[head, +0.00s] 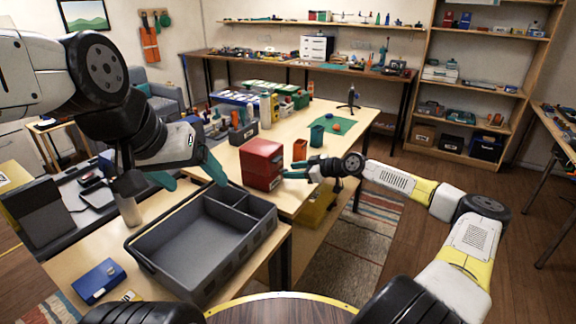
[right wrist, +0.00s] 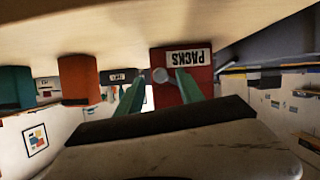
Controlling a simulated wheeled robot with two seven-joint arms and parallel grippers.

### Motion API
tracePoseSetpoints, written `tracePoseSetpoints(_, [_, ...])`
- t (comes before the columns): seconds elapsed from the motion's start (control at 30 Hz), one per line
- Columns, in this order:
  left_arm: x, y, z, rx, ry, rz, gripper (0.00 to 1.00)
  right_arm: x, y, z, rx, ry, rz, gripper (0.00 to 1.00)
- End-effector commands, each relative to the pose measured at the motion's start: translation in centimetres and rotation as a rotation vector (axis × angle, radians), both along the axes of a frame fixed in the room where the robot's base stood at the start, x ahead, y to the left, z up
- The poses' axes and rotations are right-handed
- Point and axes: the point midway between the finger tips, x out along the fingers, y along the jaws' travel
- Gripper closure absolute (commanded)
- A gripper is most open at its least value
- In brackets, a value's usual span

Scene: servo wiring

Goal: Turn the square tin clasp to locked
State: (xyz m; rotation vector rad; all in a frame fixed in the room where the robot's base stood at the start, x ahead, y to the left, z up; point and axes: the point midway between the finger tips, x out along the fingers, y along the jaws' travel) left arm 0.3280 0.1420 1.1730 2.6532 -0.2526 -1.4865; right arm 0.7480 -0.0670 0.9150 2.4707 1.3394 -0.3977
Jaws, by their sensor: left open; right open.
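The red square tin (head: 262,165) stands on the wooden table behind the grey bin. My left gripper (head: 190,176) is open and empty above the bin's back left.
The grey divided bin (head: 190,275) is empty at the front. A blue box (head: 98,280) lies left of it. A metal bottle (head: 127,203) stands at the left.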

Motion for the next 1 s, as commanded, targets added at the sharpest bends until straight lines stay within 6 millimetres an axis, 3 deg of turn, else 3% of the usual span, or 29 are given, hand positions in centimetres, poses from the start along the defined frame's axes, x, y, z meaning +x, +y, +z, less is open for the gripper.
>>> tracePoseSetpoints(0.4, [0.0,0.0,0.0,0.0,0.0,0.0,0.2,0.72,1.08,-0.53,0.0,0.001,-0.001,0.56])
tracePoseSetpoints(0.43, [0.0,0.0,0.0,0.0,0.0,0.0,0.2,0.72,1.08,-0.53,0.0,0.001,-0.001,0.58])
tracePoseSetpoints(0.6, [0.0,0.0,0.0,0.0,0.0,0.0,0.2,0.7,1.07,-0.53,0.0,0.001,-0.001,0.91])
tracePoseSetpoints(0.67, [0.0,0.0,0.0,0.0,0.0,0.0,0.2,0.7,1.07,-0.52,0.0,0.001,-0.001,1.0])
tracePoseSetpoints(1.0, [0.0,0.0,0.0,0.0,0.0,0.0,0.2,0.76,1.04,-0.5,0.015,0.024,-0.001,1.0])
